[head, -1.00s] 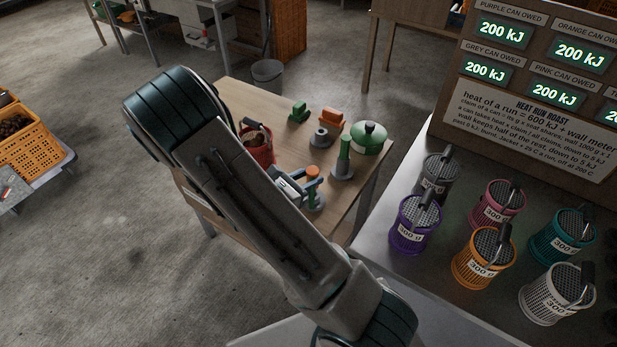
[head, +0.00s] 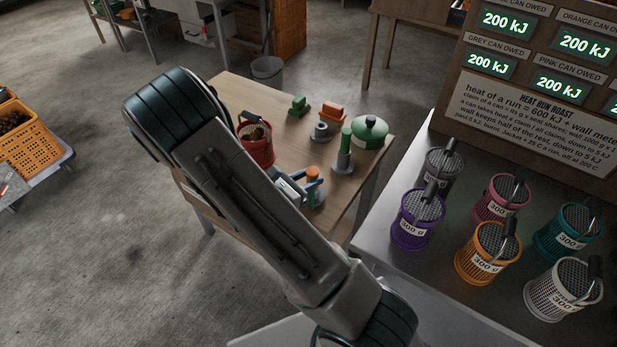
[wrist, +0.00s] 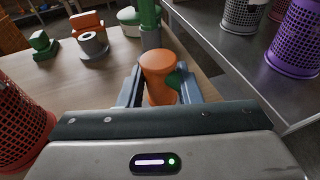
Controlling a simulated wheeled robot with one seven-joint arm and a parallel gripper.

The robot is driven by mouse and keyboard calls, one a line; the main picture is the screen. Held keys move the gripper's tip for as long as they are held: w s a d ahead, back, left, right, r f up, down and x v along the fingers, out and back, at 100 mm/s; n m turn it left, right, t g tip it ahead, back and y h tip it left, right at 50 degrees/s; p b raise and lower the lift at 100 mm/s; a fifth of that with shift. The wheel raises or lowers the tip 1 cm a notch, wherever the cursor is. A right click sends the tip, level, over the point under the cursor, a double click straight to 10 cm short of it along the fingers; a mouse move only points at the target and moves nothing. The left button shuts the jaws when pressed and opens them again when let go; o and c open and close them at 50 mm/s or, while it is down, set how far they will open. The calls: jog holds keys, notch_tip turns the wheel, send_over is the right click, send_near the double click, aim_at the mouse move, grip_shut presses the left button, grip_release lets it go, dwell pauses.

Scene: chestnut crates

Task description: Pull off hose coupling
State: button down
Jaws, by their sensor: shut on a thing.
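My gripper (wrist: 160,88) is shut on an orange cylindrical piece with a wider cap, apparently the hose coupling (wrist: 158,68). In the wrist view the piece stands upright between the two fingers, and a small green part (wrist: 173,80) shows beside it at the right finger. My arm hides part of the gripper there. Whether the coupling is still seated on something below is hidden.
Behind the coupling stand a green post on a grey base (head: 343,155), a green lidded pot (head: 370,132), a grey ring-shaped piece (head: 320,132), and green (head: 298,105) and orange (head: 332,110) blocks. A red basket (head: 256,148) is left. A metal bench (head: 390,245) with several mesh cans is right.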

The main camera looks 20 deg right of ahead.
jog(key=shift+f+b, duration=0.5)
jog(key=shift+f, duration=0.2)
jog(key=c, duration=1)
grip_release()
jog(key=shift+o, duration=0.2)
jog(key=shift+a, duration=0.1)
jog(key=b+v, duration=0.1)
jog(key=v, duration=1.2)
jog(key=shift+s+a+r, duration=0.15)
jog(key=shift+a, duration=0.15)
jog(key=s+d+r+m+g+y, duration=0.1)
jog(key=s+d+r+m+y, duration=0.1)
jog(key=s+r+m+y, duration=0.4)
jog(key=s+d+r+m+g+y, duration=0.1)
jog(key=s+r+m+y, duration=0.6)
jog(key=m, duration=0.8)
jog(key=shift+d+r+m+y, duration=0.4)
jog(key=shift+d+r+y, duration=0.4)
jog(key=shift+d+y, duration=0.1)
